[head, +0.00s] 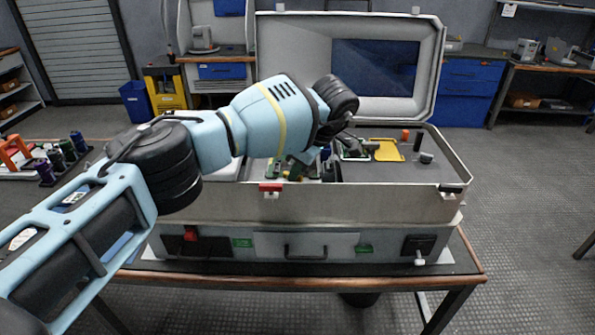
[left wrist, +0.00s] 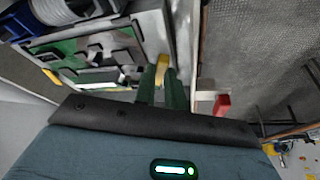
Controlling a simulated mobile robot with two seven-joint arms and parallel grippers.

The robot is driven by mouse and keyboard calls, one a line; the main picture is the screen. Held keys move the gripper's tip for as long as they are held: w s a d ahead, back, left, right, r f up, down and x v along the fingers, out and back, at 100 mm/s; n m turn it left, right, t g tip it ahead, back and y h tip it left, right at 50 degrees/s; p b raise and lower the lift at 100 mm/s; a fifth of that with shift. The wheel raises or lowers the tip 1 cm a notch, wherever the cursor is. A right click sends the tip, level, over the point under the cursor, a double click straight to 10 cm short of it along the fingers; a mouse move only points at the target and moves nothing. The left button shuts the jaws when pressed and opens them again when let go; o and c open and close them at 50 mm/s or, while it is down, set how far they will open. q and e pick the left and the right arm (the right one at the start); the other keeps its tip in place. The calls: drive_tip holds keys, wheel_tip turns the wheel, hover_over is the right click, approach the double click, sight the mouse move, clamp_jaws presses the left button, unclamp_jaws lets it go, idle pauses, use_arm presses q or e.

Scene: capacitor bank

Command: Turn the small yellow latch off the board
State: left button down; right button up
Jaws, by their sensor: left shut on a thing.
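The small yellow latch (left wrist: 163,61) shows between my fingertips in the left wrist view, at the edge of the green board (left wrist: 68,47). My left gripper (left wrist: 161,72) has its two dark green fingers close together around the latch, shut on it. In the head view my left gripper (head: 287,172) reaches down into the open case, near its front wall. My own arm and wrist hide much of the board there, so I cannot tell how far the latch is turned. My right gripper is not in view.
The open case (head: 350,206) stands on a wooden-edged table (head: 330,282), its lid (head: 435,70) raised behind. A red catch (head: 270,188) is on the front rim, close to my gripper.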

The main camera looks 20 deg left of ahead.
use_arm(q)
drive_tip(key=n+g+b, duration=0.1)
drive_tip(key=n, duration=0.2)
drive_tip(key=shift+w+f, duration=0.1)
drive_tip(key=shift+w, duration=0.05)
drive_tip(key=shift+b, duration=0.35)
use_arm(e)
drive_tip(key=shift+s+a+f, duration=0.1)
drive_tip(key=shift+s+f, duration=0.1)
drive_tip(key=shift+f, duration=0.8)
use_arm(q)
drive_tip(key=shift+n+g, duration=0.3)
drive_tip(key=shift+n, duration=0.1)
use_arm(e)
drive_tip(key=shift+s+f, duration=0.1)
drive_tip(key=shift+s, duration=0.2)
use_arm(q)
drive_tip(key=c, duration=1.5)
unclamp_jaws()
drive_tip(key=shift+o, duration=0.2)
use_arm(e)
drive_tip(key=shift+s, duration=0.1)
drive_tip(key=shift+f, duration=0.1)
